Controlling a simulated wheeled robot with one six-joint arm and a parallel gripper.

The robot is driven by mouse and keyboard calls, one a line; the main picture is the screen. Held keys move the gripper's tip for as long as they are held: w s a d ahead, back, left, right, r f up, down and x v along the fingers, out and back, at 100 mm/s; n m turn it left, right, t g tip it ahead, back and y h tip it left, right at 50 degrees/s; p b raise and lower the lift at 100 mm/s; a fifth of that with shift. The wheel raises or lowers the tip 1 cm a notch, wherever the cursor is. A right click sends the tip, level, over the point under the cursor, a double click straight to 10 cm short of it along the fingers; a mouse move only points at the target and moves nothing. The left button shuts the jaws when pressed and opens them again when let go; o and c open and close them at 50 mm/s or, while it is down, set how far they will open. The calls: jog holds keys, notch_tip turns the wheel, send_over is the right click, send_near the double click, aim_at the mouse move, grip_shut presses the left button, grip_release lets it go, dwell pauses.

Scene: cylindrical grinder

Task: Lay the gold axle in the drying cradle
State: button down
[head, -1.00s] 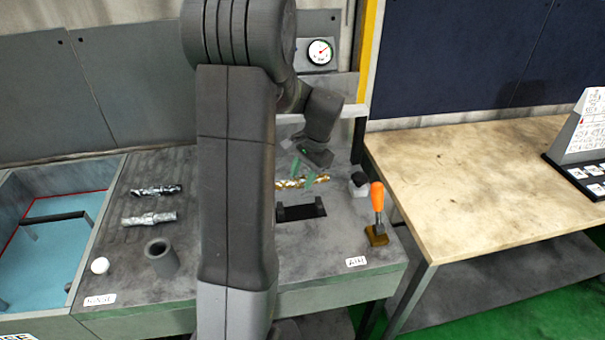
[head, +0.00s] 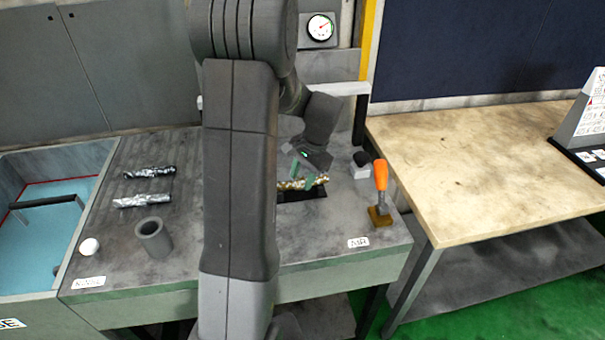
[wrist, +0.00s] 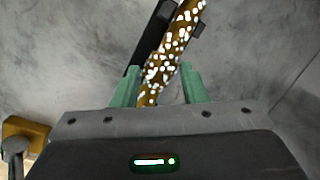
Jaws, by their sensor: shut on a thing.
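The gold axle (head: 303,183) is between the green fingers of my gripper (head: 302,172), which is shut on it. In the wrist view the speckled axle (wrist: 172,52) runs up and right from between the fingertips (wrist: 164,88). The black drying cradle (head: 305,195) is on the bench directly under or just in front of the axle in the head view. Part of the cradle (wrist: 147,38) shows beside the axle in the wrist view, set close to parallel with it. I cannot tell whether the axle touches the cradle. My arm hides the cradle's left side.
Two silver axles (head: 145,200), a grey cup (head: 154,240) and a white ball (head: 90,246) are on the bench's left. An orange-handled tool (head: 380,190) and a small black-topped block (head: 361,165) stand close right of the cradle. A wooden table (head: 460,170) is farther right.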

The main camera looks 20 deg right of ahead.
dwell(0.4)
jog(key=c, duration=0.8)
grip_release()
jog(key=b+v, duration=0.1)
jog(key=v, duration=1.3)
jog(key=shift+f, duration=0.15)
jog(key=p+x, duration=0.1)
jog(key=x, duration=1.2)
jog(key=shift+a+p, duration=0.1)
jog(key=shift+p, duration=0.3)
jog(key=shift+a+p+v, duration=0.25)
jog(key=shift+p+v, duration=0.45)
jog(key=shift+v, duration=0.55)
jog(key=shift+w, duration=0.15)
